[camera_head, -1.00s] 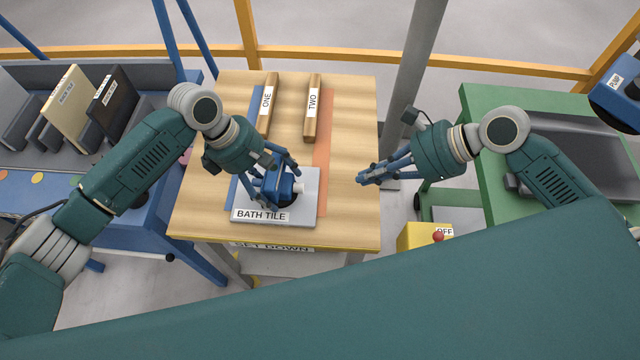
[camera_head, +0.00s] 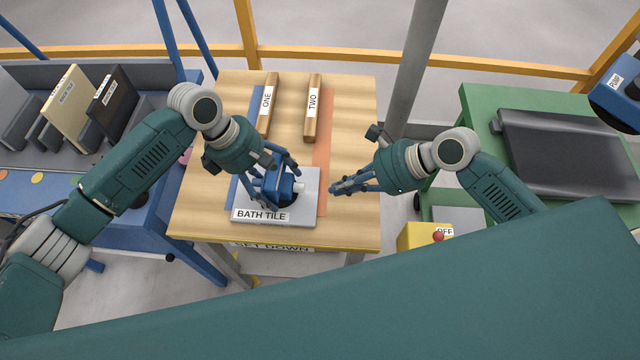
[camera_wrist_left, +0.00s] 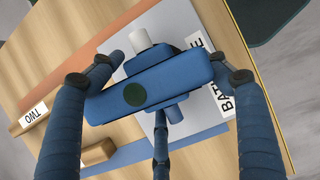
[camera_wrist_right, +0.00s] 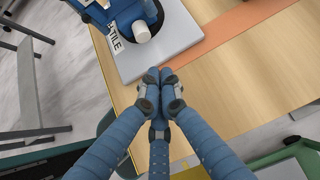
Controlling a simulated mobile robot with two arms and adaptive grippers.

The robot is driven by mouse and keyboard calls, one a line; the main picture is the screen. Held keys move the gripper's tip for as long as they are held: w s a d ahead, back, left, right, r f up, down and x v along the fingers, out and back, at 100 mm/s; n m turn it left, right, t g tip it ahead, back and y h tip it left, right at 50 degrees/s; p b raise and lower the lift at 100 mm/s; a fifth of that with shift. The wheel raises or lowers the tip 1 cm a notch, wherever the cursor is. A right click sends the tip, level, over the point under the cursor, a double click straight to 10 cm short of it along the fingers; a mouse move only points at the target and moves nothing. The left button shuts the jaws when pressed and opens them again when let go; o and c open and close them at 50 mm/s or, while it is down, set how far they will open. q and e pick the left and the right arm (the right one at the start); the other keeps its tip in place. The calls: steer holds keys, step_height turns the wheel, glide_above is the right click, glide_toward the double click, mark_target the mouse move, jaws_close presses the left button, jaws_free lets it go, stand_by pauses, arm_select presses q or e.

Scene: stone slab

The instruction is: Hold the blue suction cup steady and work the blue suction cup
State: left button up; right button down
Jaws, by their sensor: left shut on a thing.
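The blue suction cup (camera_head: 283,186) stands on the grey slab labelled BATH TILE (camera_head: 305,212) on the wooden table. It has a blue body and a white knob at its right side. My left gripper (camera_head: 276,180) is shut on it; the left wrist view shows its fingers around the blue body (camera_wrist_left: 150,85). My right gripper (camera_head: 335,189) is over the table's right part, to the right of the cup and apart from it. In the right wrist view its fingertips (camera_wrist_right: 162,80) are together with nothing between them, and the white knob (camera_wrist_right: 141,31) shows beyond them.
Two wooden bars labelled ONE (camera_head: 268,100) and TWO (camera_head: 312,107) lie at the back of the table. A yellow box with a red button (camera_head: 437,236) stands right of the table. A green bench (camera_head: 490,110) is at the right, a blue rack (camera_head: 150,215) at the left.

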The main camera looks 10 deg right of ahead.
mark_target(299, 188)
steer(key=a, duration=0.1)
steer(key=w+a, duration=0.1)
steer(key=a+f, duration=0.1)
steer(key=shift+w+a, duration=0.25)
steer(key=shift+a, duration=0.05)
steer(key=shift+w+a, duration=0.15)
steer(key=shift+a, duration=0.3)
